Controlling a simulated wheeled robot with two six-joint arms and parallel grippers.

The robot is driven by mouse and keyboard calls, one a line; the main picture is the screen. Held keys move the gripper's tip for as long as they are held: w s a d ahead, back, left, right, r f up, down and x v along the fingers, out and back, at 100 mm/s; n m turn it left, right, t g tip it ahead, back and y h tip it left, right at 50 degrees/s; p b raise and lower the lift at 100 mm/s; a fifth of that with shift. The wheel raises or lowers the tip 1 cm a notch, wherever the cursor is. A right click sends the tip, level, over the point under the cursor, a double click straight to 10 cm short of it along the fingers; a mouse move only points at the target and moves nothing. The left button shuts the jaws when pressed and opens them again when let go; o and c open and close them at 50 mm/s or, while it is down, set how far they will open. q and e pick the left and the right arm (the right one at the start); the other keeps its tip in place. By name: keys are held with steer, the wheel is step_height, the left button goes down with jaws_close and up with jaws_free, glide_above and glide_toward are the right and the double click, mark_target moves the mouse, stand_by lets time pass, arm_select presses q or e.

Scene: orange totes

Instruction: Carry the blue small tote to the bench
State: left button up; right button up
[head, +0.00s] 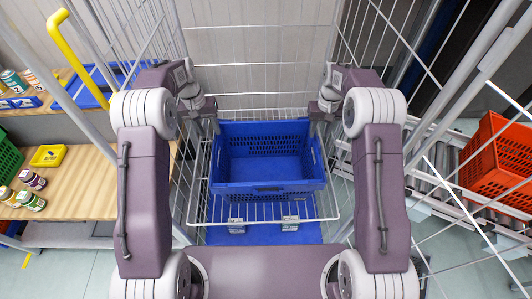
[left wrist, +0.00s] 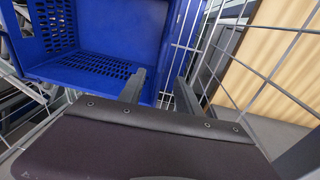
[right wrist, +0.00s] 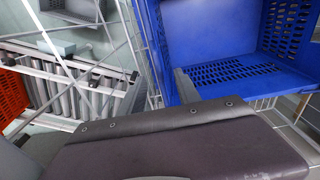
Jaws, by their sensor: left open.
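The blue small tote (head: 266,187) is empty and upright in a wire cage cart, centred in the head view. Its mesh walls and floor also show in the left wrist view (left wrist: 115,28) and right wrist view (right wrist: 200,35). My left gripper (head: 214,121) is at the tote's left side near the rim. In the left wrist view its fingers (left wrist: 160,92) are apart, near the tote's side wall; contact is unclear. My right gripper (head: 318,121) is at the tote's right side. One finger shows clearly in the right wrist view (right wrist: 186,86); its opening is unclear.
Wire cage walls (head: 262,45) stand close around both arms. A wooden bench (head: 85,185) at left holds several jars, a yellow tray (head: 48,155) and a green crate (head: 8,158). At right, an orange tote (head: 497,160) rests on a roller conveyor (head: 440,165).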

mark_target(316, 152)
steer(key=shift+d+f, duration=0.1)
steer(key=shift+f, duration=0.5)
steer(key=shift+s+f+g, duration=0.25)
steer(key=shift+f+g, duration=0.05)
steer(key=shift+f, duration=0.05)
steer(key=shift+s+f+p, duration=0.1)
steer(key=shift+s+p, duration=0.15)
steer(key=shift+p, duration=0.1)
steer(key=shift+s+d, duration=0.1)
steer(key=shift+s, duration=0.1)
steer(key=shift+w, duration=0.1)
steer(key=shift+f, duration=0.35)
arm_select(q)
steer(key=shift+g, duration=0.3)
steer(key=f, duration=0.7)
steer(key=s+f, duration=0.1)
steer(key=f, duration=0.3)
steer(key=shift+d, duration=0.25)
arm_select(e)
step_height(316, 152, down, 8)
steer(key=shift+f, duration=0.1)
